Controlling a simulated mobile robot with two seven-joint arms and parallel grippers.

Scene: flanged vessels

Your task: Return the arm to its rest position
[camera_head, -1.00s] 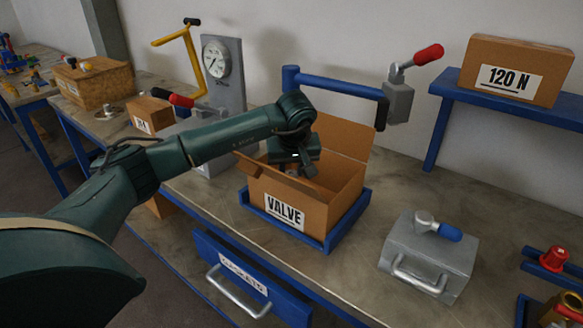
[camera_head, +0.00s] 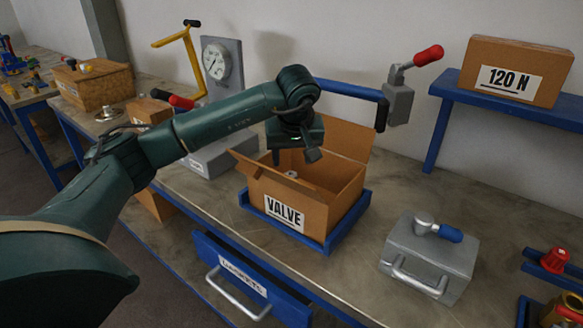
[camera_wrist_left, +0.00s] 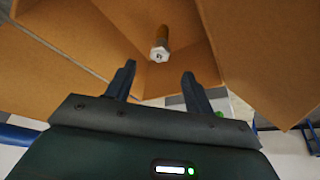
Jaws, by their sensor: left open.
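My left gripper (camera_head: 295,157) is open and empty above the open cardboard box marked VALVE (camera_head: 262,200), near its left side. In the left wrist view the two fingers (camera_wrist_left: 158,82) stand apart with nothing between them. Beyond them, inside the box (camera_wrist_left: 105,38), lies a brass-coloured part with a pale hexagonal end (camera_wrist_left: 160,52). In the head view only a small pale bit of it shows (camera_head: 291,174). My left arm reaches in from the left, with the wrist above the box. My right gripper is in neither view.
The VALVE box sits in a blue tray (camera_head: 341,222) on the workbench. A blue bar with a red-handled clamp (camera_head: 398,100) stands behind it. A grey block with a blue lever (camera_head: 430,255) is at right. A 120 N box (camera_head: 515,70) rests on a blue shelf. Bench between them is clear.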

